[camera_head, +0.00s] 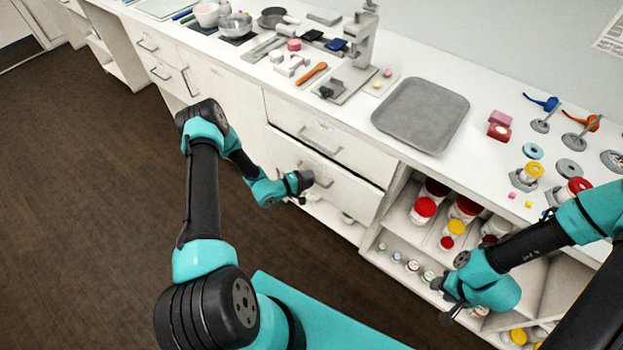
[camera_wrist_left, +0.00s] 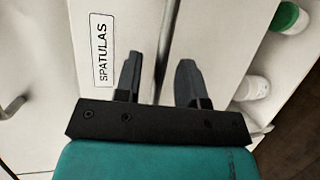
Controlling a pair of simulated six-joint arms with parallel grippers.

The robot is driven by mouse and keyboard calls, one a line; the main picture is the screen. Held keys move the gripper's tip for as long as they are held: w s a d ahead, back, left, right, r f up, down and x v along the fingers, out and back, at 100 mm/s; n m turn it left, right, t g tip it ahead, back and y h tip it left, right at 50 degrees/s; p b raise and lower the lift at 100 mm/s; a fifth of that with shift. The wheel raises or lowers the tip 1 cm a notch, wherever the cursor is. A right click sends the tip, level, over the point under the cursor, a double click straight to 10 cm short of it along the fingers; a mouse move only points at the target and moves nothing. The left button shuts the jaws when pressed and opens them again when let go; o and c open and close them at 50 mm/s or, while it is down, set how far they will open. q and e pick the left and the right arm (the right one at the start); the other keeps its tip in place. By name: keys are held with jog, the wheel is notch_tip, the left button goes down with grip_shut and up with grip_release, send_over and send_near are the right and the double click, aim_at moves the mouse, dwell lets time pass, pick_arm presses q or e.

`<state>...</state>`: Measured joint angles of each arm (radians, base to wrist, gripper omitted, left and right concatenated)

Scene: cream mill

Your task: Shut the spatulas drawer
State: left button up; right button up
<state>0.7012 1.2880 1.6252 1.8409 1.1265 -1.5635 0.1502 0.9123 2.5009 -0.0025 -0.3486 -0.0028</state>
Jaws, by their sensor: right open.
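The spatulas drawer (camera_head: 352,197) is the lower drawer front under the counter. It stands slightly out, with a dark gap along its top edge in the head view. Its printed label (camera_wrist_left: 103,49) reads "SPATULAS" in the left wrist view. My left gripper (camera_head: 303,188) is at the drawer front. In the left wrist view, its two fingers (camera_wrist_left: 160,65) are apart, with the grey handle bar (camera_wrist_left: 166,40) running between them. I cannot tell whether they touch it. My right gripper (camera_head: 447,301) is open in front of the shelves on the right, away from the drawer.
An upper drawer (camera_head: 345,140) sits directly above. An open shelf with white containers (camera_wrist_left: 253,88) lies below. Open cubbies with red- and yellow-topped jars (camera_head: 426,207) are to the right. A grey tray (camera_head: 420,115) is on the counter. The floor on the left is clear.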

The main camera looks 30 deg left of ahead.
pick_arm(q)
jog(key=shift+x, duration=0.8)
jog(key=shift+c, duration=0.3)
grip_shut()
